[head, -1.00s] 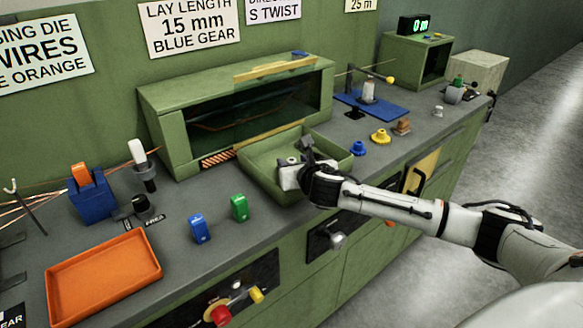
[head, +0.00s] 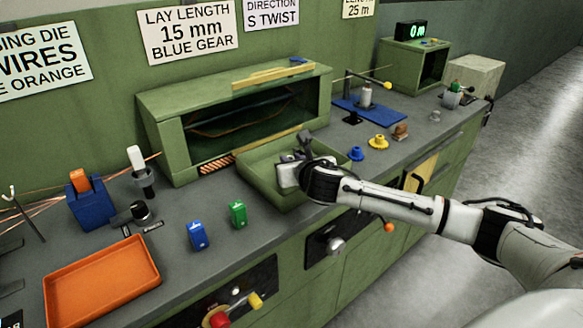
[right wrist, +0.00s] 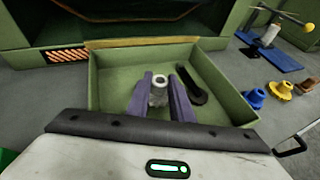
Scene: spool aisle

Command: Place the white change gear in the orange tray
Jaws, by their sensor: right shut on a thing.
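The white change gear (right wrist: 158,88) is a small pale ring-topped piece between the two fingers of my right gripper (right wrist: 160,95) in the right wrist view. The fingers are shut on it, inside or just above the green tray; I cannot tell whether it touches the tray floor. In the head view my right gripper (head: 290,168) is over the green tray (head: 262,178), and the gear is mostly hidden. The orange tray (head: 102,282) lies empty on the bench at the lower left, well away from the gripper. My left gripper is not in view.
A dark elongated piece (right wrist: 190,86) lies in the green tray. Blue (head: 198,235) and green (head: 238,214) blocks stand between the trays. A black knob (head: 140,211) and a blue holder (head: 90,204) stand behind the orange tray. Blue (head: 356,153) and yellow (head: 378,142) gears stand to the right.

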